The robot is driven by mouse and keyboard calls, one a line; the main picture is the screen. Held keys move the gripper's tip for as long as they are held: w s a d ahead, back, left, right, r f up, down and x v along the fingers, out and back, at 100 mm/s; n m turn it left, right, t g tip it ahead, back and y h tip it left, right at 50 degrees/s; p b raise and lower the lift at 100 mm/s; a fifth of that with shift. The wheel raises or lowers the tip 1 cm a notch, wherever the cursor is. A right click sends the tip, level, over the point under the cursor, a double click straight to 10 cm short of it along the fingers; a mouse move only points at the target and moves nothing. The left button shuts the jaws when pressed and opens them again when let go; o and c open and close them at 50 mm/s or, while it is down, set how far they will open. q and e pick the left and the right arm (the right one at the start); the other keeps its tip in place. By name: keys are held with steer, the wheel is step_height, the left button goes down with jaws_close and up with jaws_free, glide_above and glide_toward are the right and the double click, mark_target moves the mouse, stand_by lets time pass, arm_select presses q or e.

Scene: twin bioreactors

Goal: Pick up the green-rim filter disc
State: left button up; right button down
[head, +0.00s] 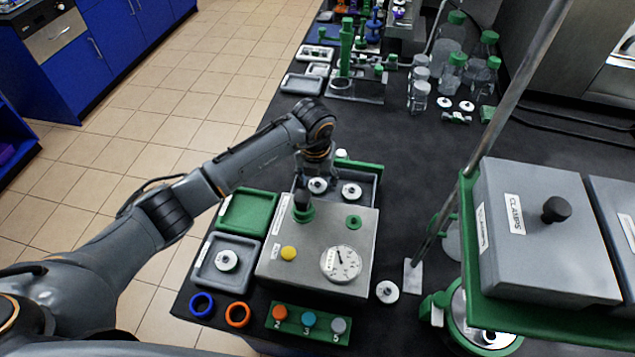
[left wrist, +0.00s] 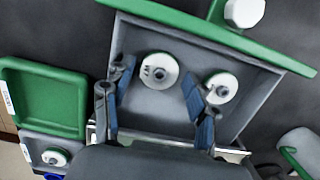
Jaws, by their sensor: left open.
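Two white discs with grey centres lie in a grey tray (left wrist: 262,82) with a green edge. One disc (left wrist: 159,71) is on the left and shows between my fingers; the other disc (left wrist: 221,87) is just right of my right finger. In the head view the same discs show as the left disc (head: 318,185) and the right disc (head: 351,191). My left gripper (head: 317,172) is open above the tray; its spread fingers (left wrist: 158,92) show in the left wrist view. My right gripper is not in view.
A metal box (head: 315,245) with a gauge and knobs stands in front of the tray. Left are a green tray (head: 247,211) and a grey tray (head: 207,277) holding another disc (head: 227,260). A loose disc (head: 387,291) lies right of the box. Bottles (head: 452,72) stand farther back.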

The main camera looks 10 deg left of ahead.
arm_select(q)
steer(key=shift+f, duration=0.15)
steer(key=shift+c, duration=0.2)
steer(key=c, duration=0.6)
